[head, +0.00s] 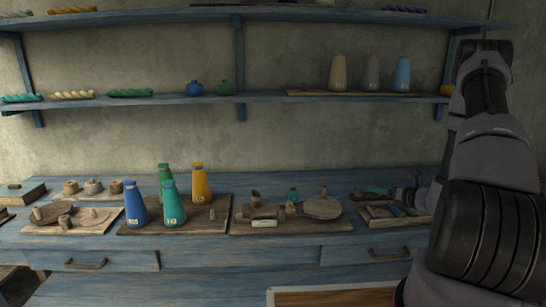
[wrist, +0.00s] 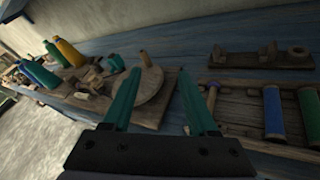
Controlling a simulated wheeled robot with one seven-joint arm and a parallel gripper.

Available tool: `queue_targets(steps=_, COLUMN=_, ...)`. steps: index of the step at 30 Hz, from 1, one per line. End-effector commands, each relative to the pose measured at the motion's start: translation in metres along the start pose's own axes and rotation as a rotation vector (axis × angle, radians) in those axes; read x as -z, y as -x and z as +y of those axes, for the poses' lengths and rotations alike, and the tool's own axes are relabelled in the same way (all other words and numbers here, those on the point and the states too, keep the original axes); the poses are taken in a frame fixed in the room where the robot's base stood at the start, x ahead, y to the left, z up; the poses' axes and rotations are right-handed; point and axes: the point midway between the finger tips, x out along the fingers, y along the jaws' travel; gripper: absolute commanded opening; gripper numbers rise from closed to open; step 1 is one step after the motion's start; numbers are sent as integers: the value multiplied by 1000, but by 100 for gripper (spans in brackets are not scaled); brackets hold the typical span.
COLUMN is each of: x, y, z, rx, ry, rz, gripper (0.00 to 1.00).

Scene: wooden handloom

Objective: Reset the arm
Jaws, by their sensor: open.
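My gripper (wrist: 158,74) shows in the wrist view with its two teal fingers spread apart and nothing held between them. In the head view my gripper (head: 372,190) is at the right, low over the blue bench, near a shallow wooden tray (head: 372,222) of spools. My arm reaches down to it from the upper right. In the wrist view a round wooden disc with a peg (wrist: 150,88) lies beyond and between the fingers. I cannot tell how high the fingertips are above the bench.
A board (head: 127,229) on the blue bench (head: 190,248) carries blue, teal, green and yellow bottles. A board of wooden parts (head: 290,228) lies right of it. Wall shelves (head: 262,98) hold yarn, small jars and more bottles. In the wrist view, blue (wrist: 273,112) and green (wrist: 313,115) spools lie right.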

Motion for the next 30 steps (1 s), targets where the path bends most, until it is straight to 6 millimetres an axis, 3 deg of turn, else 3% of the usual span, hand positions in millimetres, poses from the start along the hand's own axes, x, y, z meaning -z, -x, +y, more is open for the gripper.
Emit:
queue_targets(steps=1, x=-25, y=-3, z=28, rx=-66, ry=86, rz=22, gripper=59)
queue_targets(steps=6, x=-72, y=2, z=119, rx=-276, ry=364, rz=120, gripper=59)
queue_targets(steps=11, x=-99, y=22, z=197, rx=-445, ry=645, rz=214, gripper=59)
queue_targets(steps=15, x=-111, y=50, z=256, rx=-569, ry=906, rz=295, gripper=59)
queue_targets(steps=21, x=-119, y=99, z=319, rx=-702, ry=1297, rz=406, gripper=59)
queue_targets(steps=30, x=-127, y=180, z=371, rx=-783, ry=1915, rz=559, gripper=59)
